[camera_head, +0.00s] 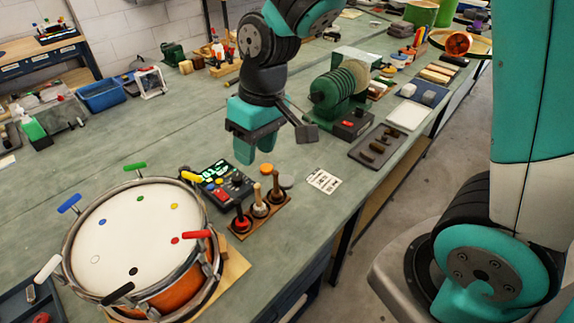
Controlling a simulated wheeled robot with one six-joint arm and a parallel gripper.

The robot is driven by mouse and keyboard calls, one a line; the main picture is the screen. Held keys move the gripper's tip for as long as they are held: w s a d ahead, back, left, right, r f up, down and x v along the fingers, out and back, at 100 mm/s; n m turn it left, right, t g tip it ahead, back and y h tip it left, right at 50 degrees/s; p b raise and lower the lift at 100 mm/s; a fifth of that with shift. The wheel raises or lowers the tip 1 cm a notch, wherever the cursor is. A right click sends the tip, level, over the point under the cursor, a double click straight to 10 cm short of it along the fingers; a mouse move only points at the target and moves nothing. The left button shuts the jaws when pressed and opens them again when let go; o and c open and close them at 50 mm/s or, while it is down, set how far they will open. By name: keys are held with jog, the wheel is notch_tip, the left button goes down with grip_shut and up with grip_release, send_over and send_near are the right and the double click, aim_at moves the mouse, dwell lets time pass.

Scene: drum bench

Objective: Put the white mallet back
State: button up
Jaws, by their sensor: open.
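My gripper (256,152) hangs over the bench with its two teal fingers pointing down, apart and empty. It is above and behind the small wooden mallet rack (240,231). Three mallets with wooden handles stand upright at the rack. The middle one has a pale head, and I take it as the white mallet (260,208). A mallet with a dark and red head (240,222) is at its left, and another dark and reddish one (276,194) is at its right. Whether each is fully seated is too small to tell. My gripper touches none of them.
The drum (135,235), with coloured keys around its rim, stands left of the rack. A control box (222,185) with lit display is behind the rack. Orange and grey discs and a printed card (322,181) lie nearby. A green coil machine (340,88) stands right of my gripper.

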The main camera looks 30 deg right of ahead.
jog(key=s+r+n+y, duration=0.1)
jog(key=s+r, duration=0.3)
jog(key=s, duration=0.3)
jog(key=s+a+r+n+y, duration=0.1)
jog(key=s+r, duration=0.2)
jog(key=s, duration=0.5)
jog(key=shift+s+a+r, duration=0.15)
jog(key=shift+a+r, duration=0.1)
jog(key=shift+r, duration=0.15)
notch_tip(320, 180, down, 3)
jog(key=b, duration=0.2)
jog(key=shift+r+b, duration=0.2)
jog(key=shift+b, duration=0.1)
